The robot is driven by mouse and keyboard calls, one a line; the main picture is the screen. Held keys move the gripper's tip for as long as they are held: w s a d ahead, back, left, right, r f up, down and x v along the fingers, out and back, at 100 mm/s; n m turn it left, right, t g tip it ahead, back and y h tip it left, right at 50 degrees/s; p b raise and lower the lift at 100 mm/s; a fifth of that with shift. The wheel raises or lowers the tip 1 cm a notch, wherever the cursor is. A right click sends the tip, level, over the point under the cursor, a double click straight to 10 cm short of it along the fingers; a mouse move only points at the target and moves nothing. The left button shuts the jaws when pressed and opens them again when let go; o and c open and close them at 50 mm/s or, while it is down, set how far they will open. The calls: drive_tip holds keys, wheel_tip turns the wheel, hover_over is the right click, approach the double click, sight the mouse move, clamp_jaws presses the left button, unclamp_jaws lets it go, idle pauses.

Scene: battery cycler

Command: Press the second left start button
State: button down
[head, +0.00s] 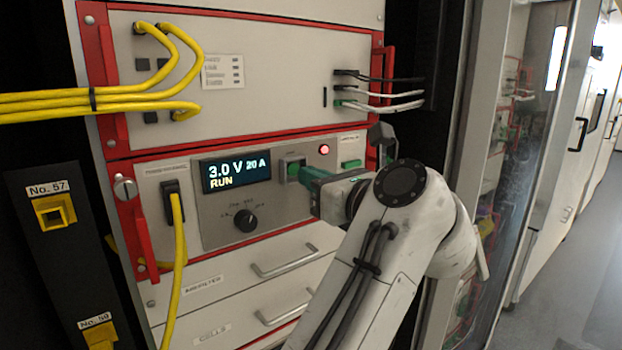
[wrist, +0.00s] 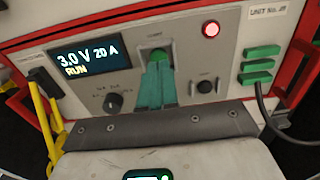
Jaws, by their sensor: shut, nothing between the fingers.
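The green start button (head: 293,168) sits in a housing on the front panel, just right of the lit display (head: 235,170). The display reads 3.0 V, 20 A and RUN. My gripper (head: 304,173) is shut and empty, with its green fingertips at the button. In the wrist view the button (wrist: 157,57) shows just beyond the tips of my gripper (wrist: 156,67), which cover its lower part. Whether the tips touch it, I cannot tell. A round red lamp (head: 323,149) glows to the button's right; it also shows in the wrist view (wrist: 211,29).
A rotary knob (head: 245,220) is below the display. Yellow cables (head: 176,225) hang at the left, and green connectors (wrist: 259,65) are at the right. Red handles (head: 388,70) stick out at the panel edges. A glass door (head: 510,130) stands open at right.

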drive_tip(key=b+v, duration=0.3)
drive_tip(key=v, duration=0.7)
drive_tip(key=shift+s+d, duration=0.2)
drive_tip(key=shift+d, duration=0.05)
drive_tip(key=shift+r, duration=0.1)
drive_tip(key=s+d+f+n+g+h, duration=0.25)
drive_tip(key=d+f+n, duration=0.3)
drive_tip(key=f, duration=0.45)
drive_tip(key=s+d+f+n+g+h, duration=0.25)
drive_tip(key=d+f+n, duration=0.3)
drive_tip(key=f, duration=0.55)
drive_tip(key=s+d+f+n+g+h, duration=0.15)
drive_tip(key=d+f+n+h, duration=0.35)
drive_tip(key=f, duration=0.5)
drive_tip(key=s+d+f+n+g, duration=0.1)
drive_tip(key=s+f+n+g, duration=0.2)
drive_tip(key=s+f+n, duration=0.3)
drive_tip(key=s+d+f+n+g, duration=0.2)
drive_tip(key=s+f+n+g, duration=0.2)
drive_tip(key=s+f, duration=1.2)
drive_tip(key=s+n, duration=0.2)
drive_tip(key=s, duration=0.3)
drive_tip(key=shift+s+f+n, duration=0.2)
drive_tip(key=shift+f+n, duration=0.05)
drive_tip(key=shift+n, duration=0.05)
